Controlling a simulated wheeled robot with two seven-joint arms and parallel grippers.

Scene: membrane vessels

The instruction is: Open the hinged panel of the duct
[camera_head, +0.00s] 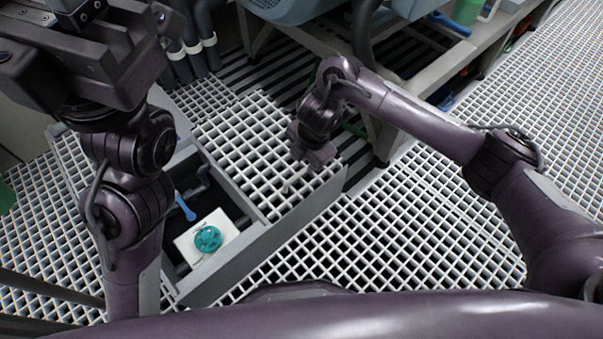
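The duct (252,254) is a grey-walled box in the grated floor. Its left part is uncovered and shows a dark inside. A white grated panel (240,135) lies over its right part; I cannot make out its hinge. A small pale upright piece (287,186) stands on this panel, perhaps a handle. My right gripper (303,163) is low over the panel's right side, close to that piece; its fingers are too small to tell open from shut. My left gripper (70,45) is large, close to the camera at the top left, away from the panel; its fingertips are not clear.
Inside the duct are a white plate (188,246) with a teal handwheel (208,239) and a blue-handled item (184,206). Dark pipes (200,45) stand behind. A workbench (415,75) with blue and green items is at the top right. Grated floor (400,245) is free at right.

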